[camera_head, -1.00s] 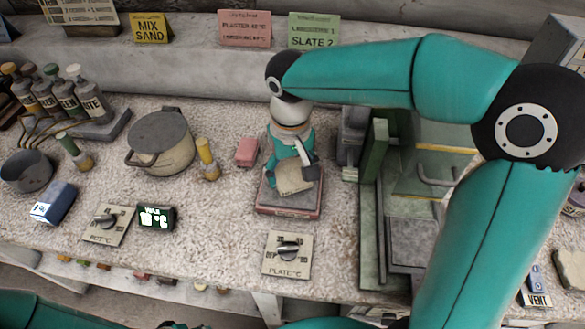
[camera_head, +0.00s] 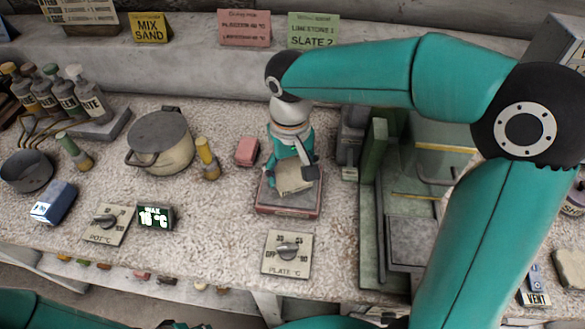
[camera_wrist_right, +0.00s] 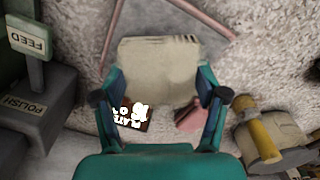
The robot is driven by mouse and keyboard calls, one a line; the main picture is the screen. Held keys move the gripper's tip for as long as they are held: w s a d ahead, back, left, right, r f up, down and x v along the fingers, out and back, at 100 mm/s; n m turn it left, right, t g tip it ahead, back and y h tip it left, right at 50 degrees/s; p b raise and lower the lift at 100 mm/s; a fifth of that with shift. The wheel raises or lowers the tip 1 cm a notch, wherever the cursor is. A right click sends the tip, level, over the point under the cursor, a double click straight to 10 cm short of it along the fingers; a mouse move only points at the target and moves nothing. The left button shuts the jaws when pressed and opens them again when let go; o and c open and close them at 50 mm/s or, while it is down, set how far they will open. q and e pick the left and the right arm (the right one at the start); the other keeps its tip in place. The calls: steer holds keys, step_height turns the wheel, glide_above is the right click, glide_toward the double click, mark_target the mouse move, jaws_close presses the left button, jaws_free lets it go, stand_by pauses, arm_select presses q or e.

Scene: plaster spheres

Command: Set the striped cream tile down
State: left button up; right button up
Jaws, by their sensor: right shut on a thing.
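The cream tile (camera_head: 294,178) is between the fingers of my right gripper (camera_head: 293,163), which is shut on it. I cannot tell whether the tile touches the plate. The gripper hides part of the tile. My left gripper does not show; only teal arm parts are at the bottom edge.
A green-framed machine (camera_head: 377,205) stands close on the right. A plate dial (camera_head: 287,253) is in front.

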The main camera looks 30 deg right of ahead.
steer(key=shift+f+b, duration=0.45)
steer(key=shift+f, duration=0.2)
steer(key=o, duration=1.4)
steer(key=shift+r+p, duration=1.75)
steer(key=shift+r, duration=0.35)
steer(key=shift+f, duration=0.1)
